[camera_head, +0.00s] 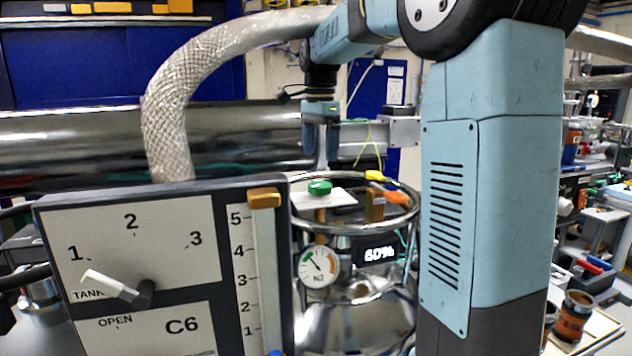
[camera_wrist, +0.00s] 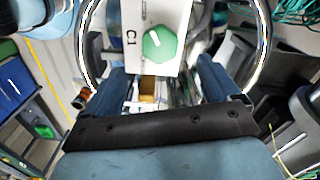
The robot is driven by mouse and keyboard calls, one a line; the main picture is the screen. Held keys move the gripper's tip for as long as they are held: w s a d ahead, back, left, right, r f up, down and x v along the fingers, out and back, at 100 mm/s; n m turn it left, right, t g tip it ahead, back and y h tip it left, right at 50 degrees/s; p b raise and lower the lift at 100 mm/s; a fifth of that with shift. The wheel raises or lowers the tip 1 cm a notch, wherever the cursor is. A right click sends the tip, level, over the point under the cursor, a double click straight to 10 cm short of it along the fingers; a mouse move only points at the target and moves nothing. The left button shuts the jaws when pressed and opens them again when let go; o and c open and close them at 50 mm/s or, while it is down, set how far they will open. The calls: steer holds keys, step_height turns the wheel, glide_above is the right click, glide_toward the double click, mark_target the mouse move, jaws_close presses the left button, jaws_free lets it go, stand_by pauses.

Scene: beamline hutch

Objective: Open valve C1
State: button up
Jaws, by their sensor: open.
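Valve C1 is a green octagonal knob (camera_wrist: 159,47) with a short white mark, on a white plate (camera_wrist: 152,14) labelled C1 in the wrist view. In the head view the green knob (camera_head: 320,187) sits on its white plate on top of a shiny ringed vessel (camera_head: 345,325). My gripper (camera_head: 321,158) points down just above the knob. In the wrist view my gripper (camera_wrist: 161,72) is open, one finger on each side, with the knob ahead between and beyond the fingertips. I see no contact with the knob.
A metal ring (camera_head: 408,216) surrounds the vessel top. A yellow-orange valve handle (camera_head: 385,184) is close right of the knob. A gauge (camera_head: 318,266) and a 60% display (camera_head: 376,253) are below. The C6 panel (camera_head: 185,262) stands front left. A braided hose (camera_head: 168,115) arches behind.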

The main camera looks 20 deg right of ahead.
mark_target(320, 184)
step_height(320, 184, down, 9)
steer(key=shift+r, duration=0.2)
stand_by(0.3)
